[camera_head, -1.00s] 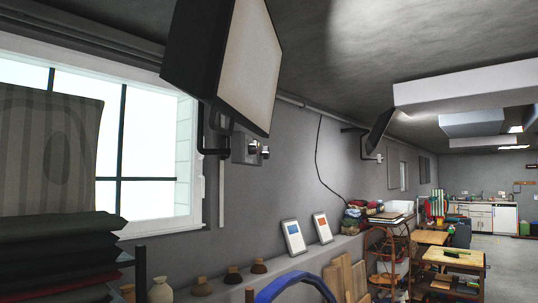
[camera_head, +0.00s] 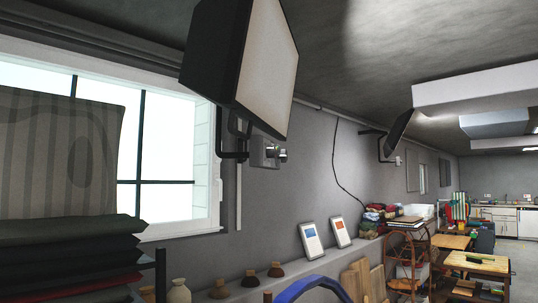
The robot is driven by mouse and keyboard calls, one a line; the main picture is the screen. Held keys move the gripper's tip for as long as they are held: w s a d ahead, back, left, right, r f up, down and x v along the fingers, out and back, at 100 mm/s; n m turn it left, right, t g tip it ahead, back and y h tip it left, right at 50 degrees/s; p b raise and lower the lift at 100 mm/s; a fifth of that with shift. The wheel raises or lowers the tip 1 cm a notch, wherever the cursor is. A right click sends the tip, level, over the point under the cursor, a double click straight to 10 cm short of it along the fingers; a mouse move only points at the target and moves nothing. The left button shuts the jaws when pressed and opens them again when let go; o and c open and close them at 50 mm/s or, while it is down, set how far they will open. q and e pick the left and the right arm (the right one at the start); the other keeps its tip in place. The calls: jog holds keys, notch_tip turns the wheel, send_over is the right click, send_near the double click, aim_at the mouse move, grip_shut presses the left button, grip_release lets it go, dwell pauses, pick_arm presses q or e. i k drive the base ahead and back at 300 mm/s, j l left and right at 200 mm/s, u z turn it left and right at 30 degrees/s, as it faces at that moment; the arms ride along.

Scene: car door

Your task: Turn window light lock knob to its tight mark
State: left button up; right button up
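A large dark-framed light panel (camera_head: 265,65) hangs on a bracket beside the window (camera_head: 130,140). A knob with a shiny metal face (camera_head: 278,156) sits on a grey wall mount (camera_head: 260,153) just below the panel. It looks like the lock knob, but its marks are too small to read. Neither of my grippers is in the view, and nothing is touching the knob.
A ledge (camera_head: 345,255) below holds two framed cards (camera_head: 312,241), several small brown-topped objects and a vase (camera_head: 179,291). Stacked dark cushions (camera_head: 70,245) fill the lower left. A blue curved object (camera_head: 310,287) stands at bottom centre. Open floor (camera_head: 525,255) shows at right.

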aim_at(282, 156)
jog(key=i+l, duration=0.3)
jog(key=i, duration=0.15)
jog(key=i+l, duration=0.35)
jog(key=i, duration=0.05)
